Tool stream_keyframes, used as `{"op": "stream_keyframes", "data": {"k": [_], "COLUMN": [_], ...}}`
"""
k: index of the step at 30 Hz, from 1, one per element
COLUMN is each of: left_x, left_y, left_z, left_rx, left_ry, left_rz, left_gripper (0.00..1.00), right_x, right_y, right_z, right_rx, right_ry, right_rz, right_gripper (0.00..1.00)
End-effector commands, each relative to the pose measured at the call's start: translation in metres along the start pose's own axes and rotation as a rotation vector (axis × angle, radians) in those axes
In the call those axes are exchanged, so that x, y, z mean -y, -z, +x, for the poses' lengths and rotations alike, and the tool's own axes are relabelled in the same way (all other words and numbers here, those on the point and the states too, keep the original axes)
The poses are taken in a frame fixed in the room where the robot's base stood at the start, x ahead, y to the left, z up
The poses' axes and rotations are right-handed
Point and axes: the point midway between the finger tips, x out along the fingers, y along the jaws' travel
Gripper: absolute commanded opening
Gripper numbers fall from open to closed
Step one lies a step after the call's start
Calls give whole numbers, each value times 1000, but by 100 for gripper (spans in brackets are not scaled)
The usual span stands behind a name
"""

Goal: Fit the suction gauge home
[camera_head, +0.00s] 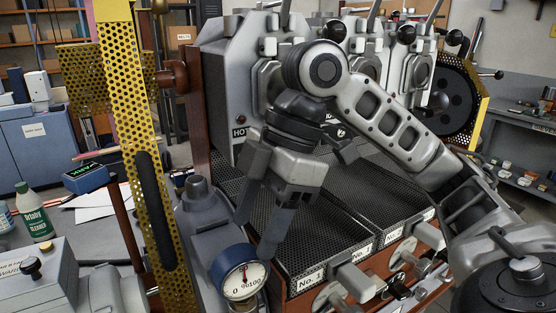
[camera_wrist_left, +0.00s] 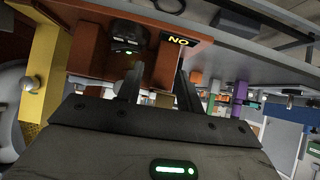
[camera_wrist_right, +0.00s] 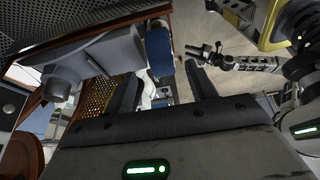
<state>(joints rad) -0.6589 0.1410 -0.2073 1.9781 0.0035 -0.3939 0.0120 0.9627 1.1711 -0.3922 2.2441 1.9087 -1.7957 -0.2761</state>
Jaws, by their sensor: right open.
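The suction gauge (camera_head: 240,272) is a round white dial with a dark needle and a blue rim. It sits low at the front of a grey housing (camera_head: 196,225), and I cannot tell how well it is seated. My right gripper (camera_head: 257,232) is open and empty, pointing down just above and behind the gauge. In the right wrist view, the blue body of the gauge (camera_wrist_right: 159,52) shows beyond the open fingers. My left gripper (camera_wrist_left: 157,85) is outside the head view. Its fingers are apart in the left wrist view, with a brown block beyond them.
The roaster's dark mesh trays (camera_head: 300,245) lie right of my right gripper. A yellow perforated post (camera_head: 125,100) stands at left. A green bottle (camera_head: 35,215) and a blue box (camera_head: 85,177) are on the left bench. A "NO" label (camera_wrist_left: 178,41) is near my left gripper.

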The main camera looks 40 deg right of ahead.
Motion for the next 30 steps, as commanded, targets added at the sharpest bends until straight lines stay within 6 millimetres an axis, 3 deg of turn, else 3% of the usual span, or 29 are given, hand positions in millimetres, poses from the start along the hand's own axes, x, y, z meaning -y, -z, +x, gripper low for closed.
{"op": "stream_keyframes", "data": {"k": [1,6,12,30], "left_x": [0,2,4,4], "left_y": [3,4,4,7], "left_z": [-2,-5,-4,-3], "left_rx": [0,4,8,2], "left_ry": [2,7,12,13], "left_rz": [-1,-1,0,-1], "left_gripper": [36,36,36,36], "right_x": [-1,1,2,3], "right_y": [2,1,0,0], "right_z": [-16,-50,-72,-76], "right_rx": [-2,0,2,4], "right_ry": [-4,4,8,12], "right_rz": [0,-3,-3,-5], "right_gripper": [56,56,56,56]}}
